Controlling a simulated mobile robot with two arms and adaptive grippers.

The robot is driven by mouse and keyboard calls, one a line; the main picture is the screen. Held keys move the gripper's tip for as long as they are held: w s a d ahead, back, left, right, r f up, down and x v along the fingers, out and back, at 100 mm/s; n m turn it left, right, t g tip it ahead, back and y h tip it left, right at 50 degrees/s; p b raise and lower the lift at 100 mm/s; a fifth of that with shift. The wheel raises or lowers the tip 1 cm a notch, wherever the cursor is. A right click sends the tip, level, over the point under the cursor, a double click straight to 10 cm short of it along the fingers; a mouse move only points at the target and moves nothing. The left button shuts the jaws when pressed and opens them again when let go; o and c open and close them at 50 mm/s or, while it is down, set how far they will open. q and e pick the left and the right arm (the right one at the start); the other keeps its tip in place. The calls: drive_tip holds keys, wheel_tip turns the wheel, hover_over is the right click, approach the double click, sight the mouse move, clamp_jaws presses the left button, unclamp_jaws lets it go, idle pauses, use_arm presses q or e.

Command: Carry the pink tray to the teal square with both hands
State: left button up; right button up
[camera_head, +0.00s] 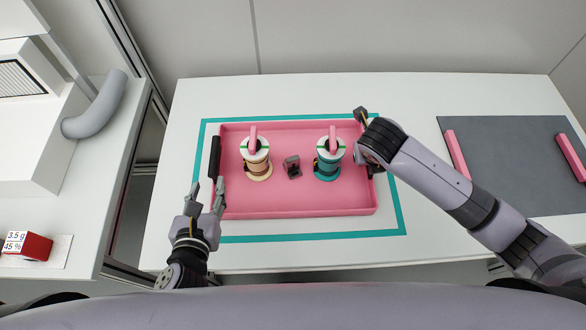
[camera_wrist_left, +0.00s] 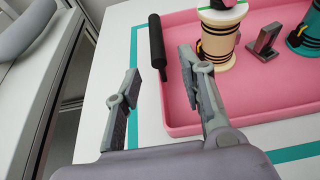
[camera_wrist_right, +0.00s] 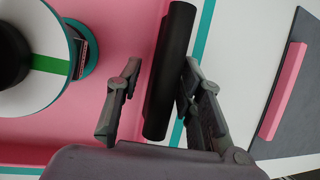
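The pink tray (camera_head: 300,205) lies flat on the white table, inside the teal square outline (camera_head: 310,236). Its black left handle (camera_head: 215,156) is clear of my left gripper (camera_head: 205,188), which is open just in front of it; the left wrist view shows the handle (camera_wrist_left: 157,48) beyond the spread fingertips. My right gripper (camera_head: 366,145) is at the tray's right side. In the right wrist view its open fingers (camera_wrist_right: 160,95) stand on both sides of the black right handle (camera_wrist_right: 168,70), with visible gaps. In the head view my right arm mostly hides that handle.
In the tray stand a cream spool (camera_head: 258,168) and a teal spool (camera_head: 328,165), with a small dark block (camera_head: 292,167) between them. A grey mat (camera_head: 500,150) with pink bars lies to the right. A side counter (camera_head: 70,190) stands left.

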drive_tip(key=v, duration=1)
